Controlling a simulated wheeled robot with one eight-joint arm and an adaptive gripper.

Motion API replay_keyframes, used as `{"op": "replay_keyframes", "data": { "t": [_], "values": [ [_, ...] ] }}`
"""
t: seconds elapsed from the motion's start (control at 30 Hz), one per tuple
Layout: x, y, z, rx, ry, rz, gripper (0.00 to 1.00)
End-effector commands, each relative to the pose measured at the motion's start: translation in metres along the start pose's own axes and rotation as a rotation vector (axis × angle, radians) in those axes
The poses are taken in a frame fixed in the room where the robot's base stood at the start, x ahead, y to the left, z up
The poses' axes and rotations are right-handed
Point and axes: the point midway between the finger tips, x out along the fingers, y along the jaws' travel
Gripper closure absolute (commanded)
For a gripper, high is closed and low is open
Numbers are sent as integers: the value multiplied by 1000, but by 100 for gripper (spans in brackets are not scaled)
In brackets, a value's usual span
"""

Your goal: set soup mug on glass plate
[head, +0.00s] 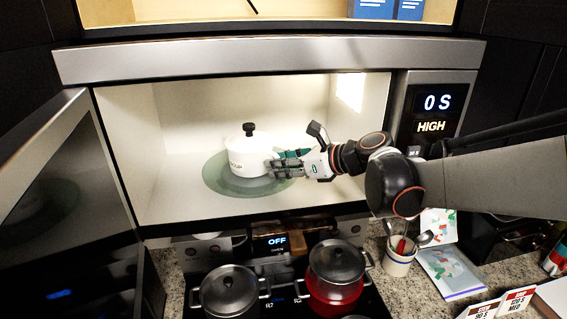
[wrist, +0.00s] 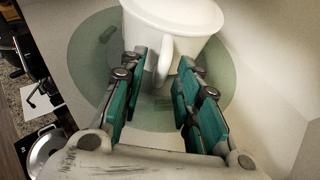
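The white soup mug (head: 247,155), with a dark knob on its lid, stands upright on the round green glass plate (head: 214,180) inside the open microwave. The mug also shows in the wrist view (wrist: 185,15), with its handle (wrist: 163,62) toward me, and the glass plate (wrist: 84,52) lies beneath it. My gripper (head: 277,166) reaches in from the right, beside the mug. In the wrist view my gripper (wrist: 162,68) has its teal-padded fingers apart on either side of the handle, with gaps showing. The mug's underside is hidden.
The microwave door (head: 65,190) stands open at the left. The microwave's side walls and ceiling enclose my arm's reach. Below are a grey lidded pot (head: 230,291), a red pot (head: 334,292) and a utensil crock (head: 398,262). The microwave floor left of the plate is clear.

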Motion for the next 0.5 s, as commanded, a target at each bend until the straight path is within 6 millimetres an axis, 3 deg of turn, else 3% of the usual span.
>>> {"op": "replay_keyframes", "data": {
  "t": [0.17, 0.5],
  "values": [
    [-12, -1, 1, 1, 0, -3, 70],
    [-79, -1, 0, 2, 0, -4, 70]
  ]
}}
